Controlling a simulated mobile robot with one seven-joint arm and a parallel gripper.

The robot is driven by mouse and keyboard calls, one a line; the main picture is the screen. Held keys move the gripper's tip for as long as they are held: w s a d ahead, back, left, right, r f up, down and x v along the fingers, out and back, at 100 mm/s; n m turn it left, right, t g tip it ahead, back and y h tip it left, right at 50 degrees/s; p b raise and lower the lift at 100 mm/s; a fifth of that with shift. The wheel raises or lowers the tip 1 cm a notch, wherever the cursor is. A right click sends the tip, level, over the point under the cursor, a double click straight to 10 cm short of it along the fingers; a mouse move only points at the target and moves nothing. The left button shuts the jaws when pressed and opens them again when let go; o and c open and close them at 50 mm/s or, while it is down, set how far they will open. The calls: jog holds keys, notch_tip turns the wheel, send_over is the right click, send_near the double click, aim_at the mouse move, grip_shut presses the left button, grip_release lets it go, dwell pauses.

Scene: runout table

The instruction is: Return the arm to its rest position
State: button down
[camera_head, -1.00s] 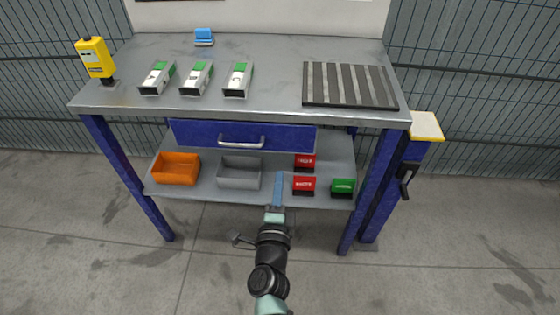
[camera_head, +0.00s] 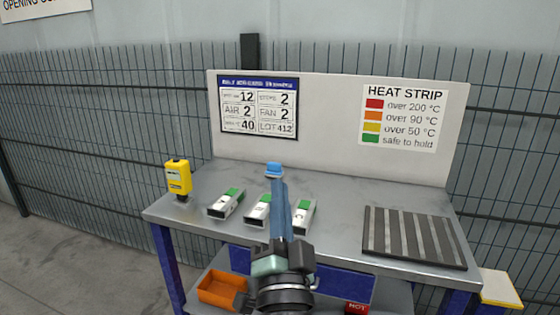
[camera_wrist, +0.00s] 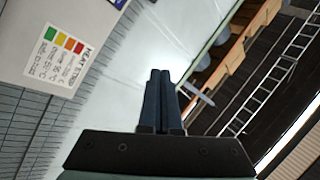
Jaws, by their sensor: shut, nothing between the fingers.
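My gripper (camera_head: 279,190) points up and away in the head view, in front of the table's middle. Its blue fingers are together with nothing between them. In the wrist view, my gripper (camera_wrist: 160,76) also shows shut and empty, with the wall and a tilted view of the room beyond it. My arm hides part of the table front and some of the metal pieces behind it.
The steel table (camera_head: 345,190) carries a yellow meter (camera_head: 178,178), several metal pieces with green labels (camera_head: 226,204), a blue item (camera_head: 273,169) and a striped rack (camera_head: 414,236). An orange bin (camera_head: 222,290) is on the lower shelf. A backboard (camera_head: 330,130) stands behind.

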jog(key=s+r+n+t, duration=0.1)
jog(key=s+r+n, duration=0.2)
jog(key=s+r, duration=0.45)
jog(key=s+r+n+t+h+p, duration=0.1)
jog(key=s+r+n+t, duration=0.3)
jog(key=r, duration=0.7)
jog(key=s+r+n+g, duration=0.1)
jog(key=s+r+n, duration=0.1)
jog(key=s+r, duration=0.6)
notch_tip(320, 180, up, 17)
jog(key=w+p, duration=0.2)
jog(key=p, duration=1.5)
jog(key=shift+a, duration=0.1)
